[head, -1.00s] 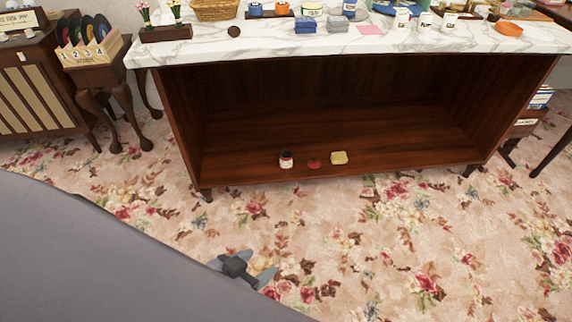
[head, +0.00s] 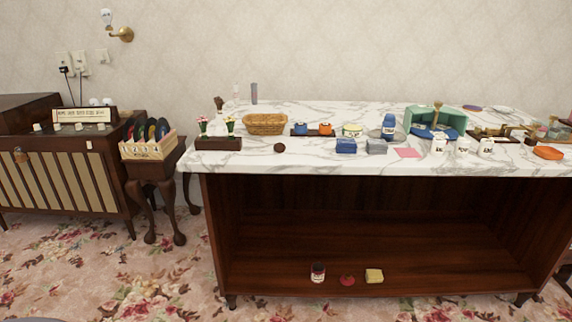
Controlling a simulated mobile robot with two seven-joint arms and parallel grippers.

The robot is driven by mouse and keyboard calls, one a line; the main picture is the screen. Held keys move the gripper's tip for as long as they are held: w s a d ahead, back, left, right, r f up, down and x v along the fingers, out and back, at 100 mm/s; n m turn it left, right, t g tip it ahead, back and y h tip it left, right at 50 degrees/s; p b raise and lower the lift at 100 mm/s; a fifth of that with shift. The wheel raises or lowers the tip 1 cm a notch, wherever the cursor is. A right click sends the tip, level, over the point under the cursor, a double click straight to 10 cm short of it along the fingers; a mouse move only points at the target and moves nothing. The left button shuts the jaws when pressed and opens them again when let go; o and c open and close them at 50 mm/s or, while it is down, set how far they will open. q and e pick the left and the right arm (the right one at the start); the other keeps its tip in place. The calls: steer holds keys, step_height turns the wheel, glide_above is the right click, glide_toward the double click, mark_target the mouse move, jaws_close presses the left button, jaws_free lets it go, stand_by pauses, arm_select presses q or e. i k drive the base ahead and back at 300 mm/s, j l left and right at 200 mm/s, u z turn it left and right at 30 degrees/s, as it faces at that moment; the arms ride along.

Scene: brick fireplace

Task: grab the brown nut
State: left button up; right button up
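A small round brown nut (head: 280,147) lies on the white marble top of the counter (head: 320,162), near its front edge on the left side. It sits right of the dark planter box and in front of the wicker basket, apart from both. Neither of my grippers shows in the head view now.
A planter box with flowers (head: 218,143), a wicker basket (head: 265,124), blue boxes (head: 346,146), white jars (head: 439,146) and a green box (head: 436,121) stand on the counter. Its lower shelf holds a jar (head: 318,273), a red item (head: 347,280) and a yellow block (head: 374,276). A record stand (head: 149,147) is at left.

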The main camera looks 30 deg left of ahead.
mark_target(280, 148)
steer(key=i+u, duration=0.1)
steer(key=u, duration=0.45)
steer(key=i+l+u, duration=0.25)
steer(key=l+u, duration=0.3)
steer(key=l, duration=0.2)
